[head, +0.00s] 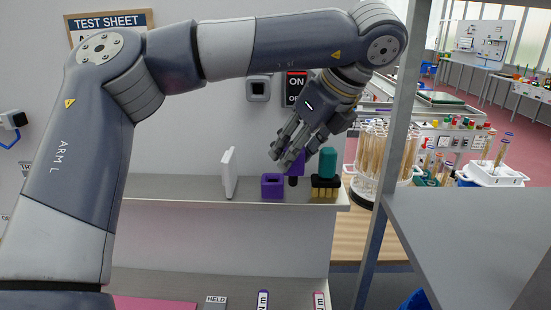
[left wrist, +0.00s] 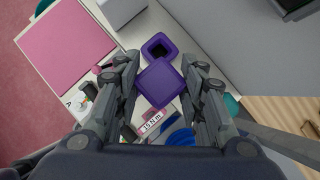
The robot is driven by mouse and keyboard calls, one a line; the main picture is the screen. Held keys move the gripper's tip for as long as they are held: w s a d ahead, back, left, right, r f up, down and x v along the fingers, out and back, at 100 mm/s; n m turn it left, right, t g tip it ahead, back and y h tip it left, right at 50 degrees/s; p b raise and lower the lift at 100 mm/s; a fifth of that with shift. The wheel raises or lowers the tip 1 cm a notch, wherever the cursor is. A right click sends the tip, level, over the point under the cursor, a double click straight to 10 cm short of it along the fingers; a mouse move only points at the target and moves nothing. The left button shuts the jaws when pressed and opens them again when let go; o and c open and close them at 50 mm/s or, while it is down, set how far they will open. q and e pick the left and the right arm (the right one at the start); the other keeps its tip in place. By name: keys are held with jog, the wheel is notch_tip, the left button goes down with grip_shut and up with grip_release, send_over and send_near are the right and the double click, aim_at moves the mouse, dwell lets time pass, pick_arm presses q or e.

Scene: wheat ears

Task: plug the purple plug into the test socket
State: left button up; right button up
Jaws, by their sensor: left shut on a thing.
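My left gripper (head: 287,153) is shut on the purple plug (head: 297,165), held above the shelf with its dark end downward. In the left wrist view the plug (left wrist: 160,83) is a purple square between both fingers. A purple box with a dark square opening (head: 272,187) stands on the shelf just left of and below the plug. It also shows in the left wrist view (left wrist: 159,46), beyond the plug and partly covered by it. A grey wall socket (head: 258,88) is behind, beside the ON sign. No label shows which one is the test socket. My right gripper is out of view.
A teal-topped black piece on a brass-coloured base (head: 326,189) stands close right of the plug. A white upright panel (head: 229,172) is left on the shelf (head: 180,188). A grey post (head: 383,150) and a rack of tubes (head: 380,160) are to the right.

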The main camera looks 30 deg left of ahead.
pick_arm(q)
jog(key=s+d+r+b, duration=0.1)
jog(key=s+d+b, duration=0.1)
jog(key=d, duration=0.8)
jog(key=shift+s+r, duration=0.2)
jog(key=shift+r, duration=0.1)
jog(key=shift+a+f, duration=0.1)
